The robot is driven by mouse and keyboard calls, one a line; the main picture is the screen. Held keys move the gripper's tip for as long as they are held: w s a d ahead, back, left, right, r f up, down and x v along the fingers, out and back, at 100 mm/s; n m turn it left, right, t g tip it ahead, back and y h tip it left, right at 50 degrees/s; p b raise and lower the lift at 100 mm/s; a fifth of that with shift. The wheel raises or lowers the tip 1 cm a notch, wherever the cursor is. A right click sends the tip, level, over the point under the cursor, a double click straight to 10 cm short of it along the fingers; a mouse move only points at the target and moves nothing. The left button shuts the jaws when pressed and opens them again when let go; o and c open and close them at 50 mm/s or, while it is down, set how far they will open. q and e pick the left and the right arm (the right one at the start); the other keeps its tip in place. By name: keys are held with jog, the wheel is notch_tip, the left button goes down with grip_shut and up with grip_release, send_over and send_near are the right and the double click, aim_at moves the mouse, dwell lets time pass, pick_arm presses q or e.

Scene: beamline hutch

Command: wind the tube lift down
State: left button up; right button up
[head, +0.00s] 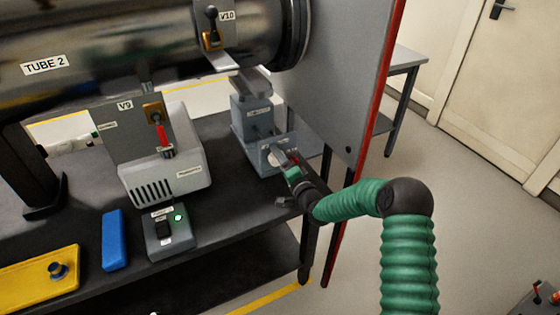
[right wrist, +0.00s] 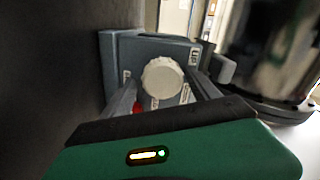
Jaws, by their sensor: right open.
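The tube lift (head: 252,118) is a grey-blue stepped block on the bench under the right end of TUBE 2 (head: 110,45). In the right wrist view its front face (right wrist: 135,50) carries a pale round knob (right wrist: 162,78) and small labels, one reading UP at the upper right. My right gripper (head: 284,160) is at the lift's lower front. In the wrist view its two fingers (right wrist: 163,88) are open, one on each side of the knob; I cannot tell whether they touch it. A small red spot shows beside the left finger. My left gripper is out of view.
A grey panel with a red edge (head: 378,120) stands close to the right of the lift. A grey box with vents (head: 180,185), a switch box (head: 170,240), a blue block (head: 114,240) and a yellow plate (head: 35,280) occupy the bench to the left.

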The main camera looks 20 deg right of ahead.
jog(key=shift+r, duration=0.1)
jog(key=shift+s, duration=0.2)
jog(key=s+d+p, duration=0.1)
jog(key=s+p, duration=0.1)
jog(key=s, duration=1.4)
jog(key=shift+s+d, duration=0.15)
jog(key=shift+s, duration=0.05)
